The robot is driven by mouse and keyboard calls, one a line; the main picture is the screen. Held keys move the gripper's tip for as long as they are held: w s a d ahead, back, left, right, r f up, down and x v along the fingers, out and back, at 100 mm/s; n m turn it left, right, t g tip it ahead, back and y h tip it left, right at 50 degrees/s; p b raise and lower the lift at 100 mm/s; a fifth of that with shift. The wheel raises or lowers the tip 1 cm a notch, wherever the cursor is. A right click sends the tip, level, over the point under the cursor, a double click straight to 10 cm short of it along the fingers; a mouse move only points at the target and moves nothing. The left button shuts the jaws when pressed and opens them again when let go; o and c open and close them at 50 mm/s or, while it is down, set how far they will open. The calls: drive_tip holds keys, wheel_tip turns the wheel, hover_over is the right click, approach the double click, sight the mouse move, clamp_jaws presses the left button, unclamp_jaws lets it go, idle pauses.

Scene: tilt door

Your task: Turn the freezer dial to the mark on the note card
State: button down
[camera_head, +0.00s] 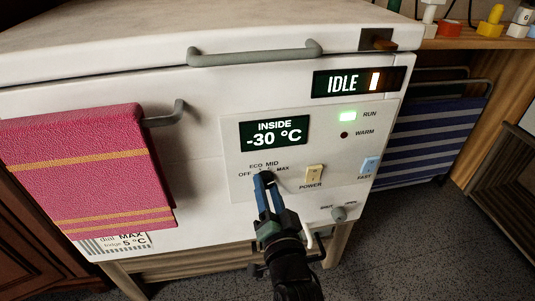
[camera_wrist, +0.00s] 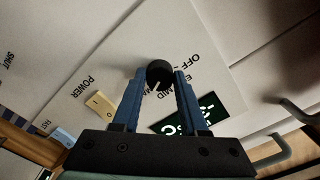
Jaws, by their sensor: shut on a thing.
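The black freezer dial (camera_wrist: 159,73) sits between the blue fingertips of my gripper (camera_wrist: 160,75) in the wrist view, and the fingers are shut on it. A small light pointer line shows on its face, but I cannot tell exactly which mark it points at. In the head view my gripper (camera_head: 264,180) covers most of the dial, below the OFF, ECO, MID and MAX labels. The note card (camera_head: 128,242) is at the lower left of the freezer front (camera_head: 205,190), partly behind a pink towel (camera_head: 85,165). Its visible text reads "dial MAX" and "fridge 5 °C".
The display (camera_head: 274,133) reads INSIDE -30 °C, and the upper sign (camera_head: 350,82) reads IDLE. A yellow POWER switch (camera_head: 314,174), a blue FAST switch (camera_head: 369,166) and a small knob (camera_head: 340,213) are to the right of my gripper.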

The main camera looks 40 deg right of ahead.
idle(0.4)
drive_tip(key=shift+c, duration=2.2)
unclamp_jaws()
drive_tip(key=p+v, duration=0.4)
drive_tip(key=v, duration=0.9)
drive_tip(key=shift+w+d, duration=0.1)
drive_tip(key=shift+d, duration=0.05)
